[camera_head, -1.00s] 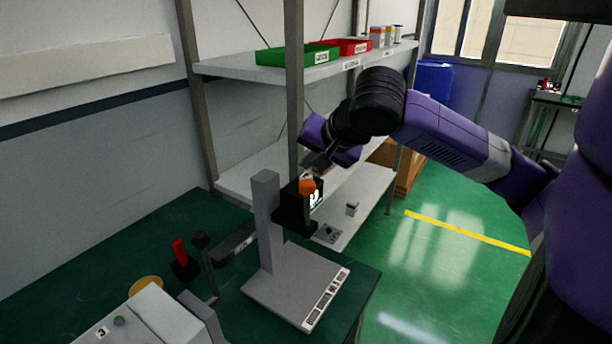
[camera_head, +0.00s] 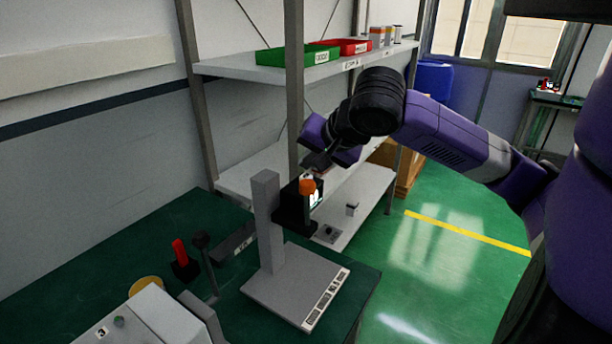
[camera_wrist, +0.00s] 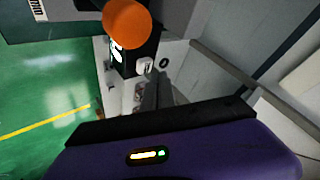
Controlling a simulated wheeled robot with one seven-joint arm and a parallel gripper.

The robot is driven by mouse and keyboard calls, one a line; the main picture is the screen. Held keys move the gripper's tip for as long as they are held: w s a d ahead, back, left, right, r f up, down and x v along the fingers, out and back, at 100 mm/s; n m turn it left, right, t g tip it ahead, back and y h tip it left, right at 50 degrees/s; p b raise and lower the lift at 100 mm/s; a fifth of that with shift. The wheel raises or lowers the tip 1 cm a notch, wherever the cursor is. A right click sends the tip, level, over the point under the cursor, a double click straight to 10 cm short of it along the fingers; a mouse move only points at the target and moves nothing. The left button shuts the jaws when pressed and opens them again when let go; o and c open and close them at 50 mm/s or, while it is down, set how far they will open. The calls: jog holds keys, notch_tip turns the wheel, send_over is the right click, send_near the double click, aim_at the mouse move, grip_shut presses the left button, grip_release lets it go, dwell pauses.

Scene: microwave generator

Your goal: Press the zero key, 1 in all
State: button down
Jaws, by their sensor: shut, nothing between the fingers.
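A grey stand (camera_head: 268,222) on the green bench carries a black head with a lit display (camera_head: 316,196) and a round orange knob (camera_head: 306,186). In the wrist view the orange knob (camera_wrist: 127,23) is large at the top, with the lit display (camera_wrist: 115,50) just below it. No key is readable as zero. My gripper (camera_head: 317,161) is shut and empty, above and slightly right of the orange knob and seemingly apart from it. In the wrist view its closed fingers (camera_wrist: 156,88) point up the picture, below and right of the knob.
A metal rack stands behind, with a green bin (camera_head: 298,55) and a red bin (camera_head: 345,46) on its upper shelf. A small white box (camera_head: 352,209) is on the lower shelf. A red-handled item (camera_head: 181,256) and a grey box (camera_head: 155,318) are on the bench at left.

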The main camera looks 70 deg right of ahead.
jog(key=shift+f, duration=0.15)
jog(key=shift+f+b, duration=0.25)
jog(key=shift+b, duration=0.1)
jog(key=shift+f+b, duration=0.45)
jog(key=shift+f, duration=0.1)
dwell(0.8)
jog(key=shift+r, duration=0.15)
jog(key=shift+r+p, duration=0.8)
notch_tip(320, 180, up, 5)
jog(key=p, duration=0.4)
dwell(0.3)
dwell(0.8)
